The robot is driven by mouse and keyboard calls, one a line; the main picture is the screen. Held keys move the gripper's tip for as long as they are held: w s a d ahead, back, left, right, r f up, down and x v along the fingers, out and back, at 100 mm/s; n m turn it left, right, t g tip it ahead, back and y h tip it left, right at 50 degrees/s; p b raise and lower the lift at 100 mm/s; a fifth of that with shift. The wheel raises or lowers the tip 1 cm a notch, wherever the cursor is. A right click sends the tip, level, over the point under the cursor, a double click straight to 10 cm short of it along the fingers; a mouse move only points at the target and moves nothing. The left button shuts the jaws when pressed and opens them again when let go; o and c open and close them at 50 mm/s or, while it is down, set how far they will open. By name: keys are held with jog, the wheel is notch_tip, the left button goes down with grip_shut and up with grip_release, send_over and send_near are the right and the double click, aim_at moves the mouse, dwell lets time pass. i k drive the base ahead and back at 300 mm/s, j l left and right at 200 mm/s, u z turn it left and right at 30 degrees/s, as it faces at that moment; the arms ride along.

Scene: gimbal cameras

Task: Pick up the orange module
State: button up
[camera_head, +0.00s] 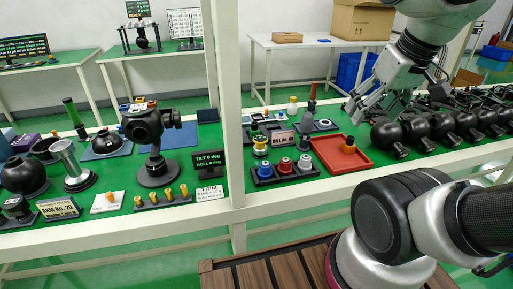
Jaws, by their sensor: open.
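A small orange module (348,145) sits upright in the shallow red tray (327,158), toward its right side. My gripper (364,107) is open and empty, hanging above and beyond the tray, up and slightly right of the module in the picture. It appears clear of the module; the exact gap is hard to judge. Several other small orange-yellow pieces stand on a dark rack (146,206) at the left, and one is on a white plate (97,209).
Several black domed gimbal units (386,133) stand right of the tray. A dark holder (263,183) with coloured cylinders is at its left. A white upright post (229,100) divides the bench. A black gimbal camera (145,127) stands farther left.

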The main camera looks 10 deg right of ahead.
aim_at(348, 146)
jog(key=i+l+z, duration=0.15)
jog(key=z, duration=0.25)
jog(key=i+l+z, duration=0.15)
jog(key=z, duration=0.2)
